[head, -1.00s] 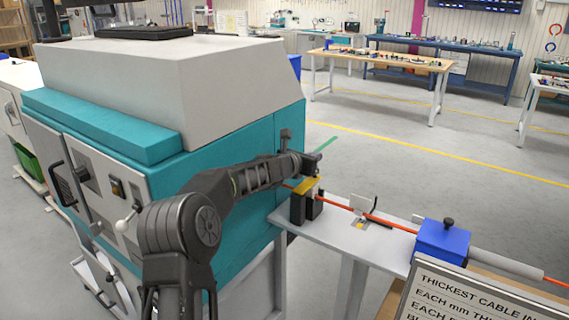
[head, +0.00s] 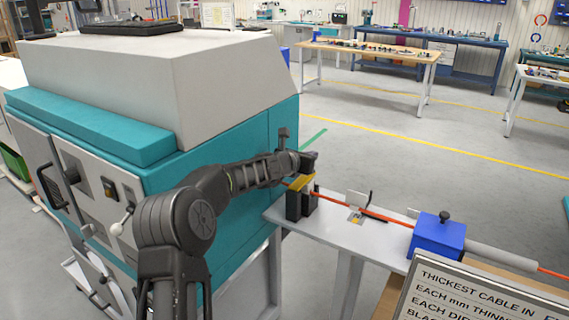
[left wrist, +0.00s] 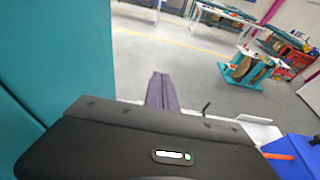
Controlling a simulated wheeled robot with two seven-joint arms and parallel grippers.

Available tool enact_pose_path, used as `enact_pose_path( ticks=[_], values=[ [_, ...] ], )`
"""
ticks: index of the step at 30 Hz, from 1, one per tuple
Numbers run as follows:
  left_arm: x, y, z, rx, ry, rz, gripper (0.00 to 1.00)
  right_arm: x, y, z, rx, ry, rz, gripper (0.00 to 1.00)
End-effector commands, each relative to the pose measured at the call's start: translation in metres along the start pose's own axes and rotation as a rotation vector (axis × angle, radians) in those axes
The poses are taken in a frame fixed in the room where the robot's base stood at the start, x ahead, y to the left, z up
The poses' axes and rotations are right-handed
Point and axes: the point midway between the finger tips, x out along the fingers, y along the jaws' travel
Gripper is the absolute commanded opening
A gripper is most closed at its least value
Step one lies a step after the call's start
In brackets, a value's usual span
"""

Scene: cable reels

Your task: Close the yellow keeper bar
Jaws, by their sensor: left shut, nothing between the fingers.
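The yellow keeper bar (head: 302,182) lies across the top of two black posts (head: 294,206) at the left end of the grey bench, in the head view. An orange cable (head: 330,200) runs between the posts, under the bar. My left gripper (head: 312,157) is shut and empty, just above the bar and close to it; I cannot tell whether they touch. The left wrist view shows its shut fingers (left wrist: 160,90) beyond the black wrist housing, with the bar hidden there. My right gripper is not in view.
A large teal and white machine (head: 220,215) stands close on the left. A sign (head: 470,295) stands at the front right. Open floor lies behind.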

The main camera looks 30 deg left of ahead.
Motion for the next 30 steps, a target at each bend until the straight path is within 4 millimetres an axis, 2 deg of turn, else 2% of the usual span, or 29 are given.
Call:
enact_pose_path(
  ticks=[8,21,30],
  values=[
    [-0.009,0.001,-0.001,0.000,-0.001,0.001,0.00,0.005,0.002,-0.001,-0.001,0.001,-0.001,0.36],
    [-0.071,0.001,-0.001,0.001,-0.001,0.001,0.00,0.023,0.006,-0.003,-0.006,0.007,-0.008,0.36],
    [-0.078,0.000,0.000,0.000,0.001,0.000,0.00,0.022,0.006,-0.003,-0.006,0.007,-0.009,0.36]
  ],
)
